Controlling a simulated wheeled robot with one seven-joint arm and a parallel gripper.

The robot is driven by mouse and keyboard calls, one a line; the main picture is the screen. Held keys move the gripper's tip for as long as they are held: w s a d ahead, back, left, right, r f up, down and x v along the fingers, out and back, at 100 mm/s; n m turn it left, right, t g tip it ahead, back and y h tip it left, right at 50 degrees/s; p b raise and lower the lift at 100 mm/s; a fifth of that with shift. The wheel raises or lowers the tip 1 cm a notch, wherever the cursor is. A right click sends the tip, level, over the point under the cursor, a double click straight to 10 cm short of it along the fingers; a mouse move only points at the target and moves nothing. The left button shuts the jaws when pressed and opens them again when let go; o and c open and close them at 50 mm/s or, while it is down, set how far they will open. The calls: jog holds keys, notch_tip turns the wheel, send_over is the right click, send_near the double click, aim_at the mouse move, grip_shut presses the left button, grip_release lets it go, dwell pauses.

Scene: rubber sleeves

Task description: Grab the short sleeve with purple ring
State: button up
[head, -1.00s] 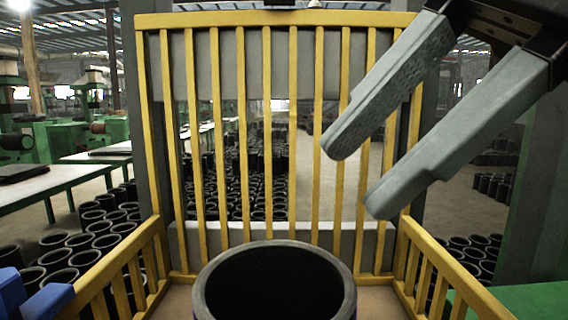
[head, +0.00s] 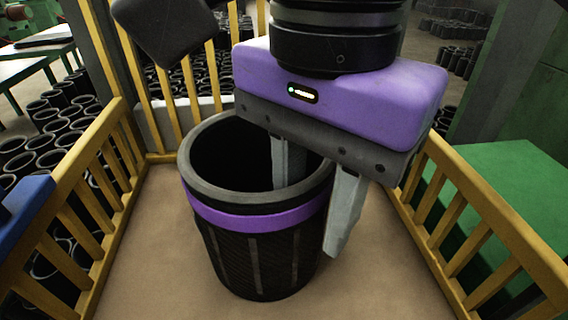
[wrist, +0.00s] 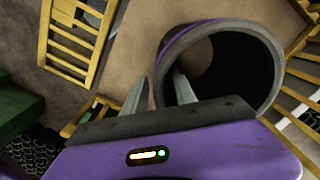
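The short black sleeve with a purple ring (head: 255,218) stands upright on the tan floor of the yellow-railed bay in the head view. It also shows in the wrist view (wrist: 192,33), with its open mouth toward the camera. My gripper (head: 312,215) points down over the sleeve's right rim. One grey finger is inside the mouth and the other is outside the wall, in both the head and wrist views. The fingers are apart with the wall between them. A gap shows beside the outer finger, and I see no clear contact. The inner finger's lower part is hidden.
Yellow railings (head: 75,190) enclose the bay at left, right and back. A green surface (head: 510,190) lies beyond the right railing, and a blue part (head: 22,205) is at the left edge. Tan floor is clear around the sleeve.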

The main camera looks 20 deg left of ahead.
jog(key=shift+f, duration=0.85)
jog(key=shift+c, duration=0.4)
grip_shut()
jog(key=shift+r, duration=0.1)
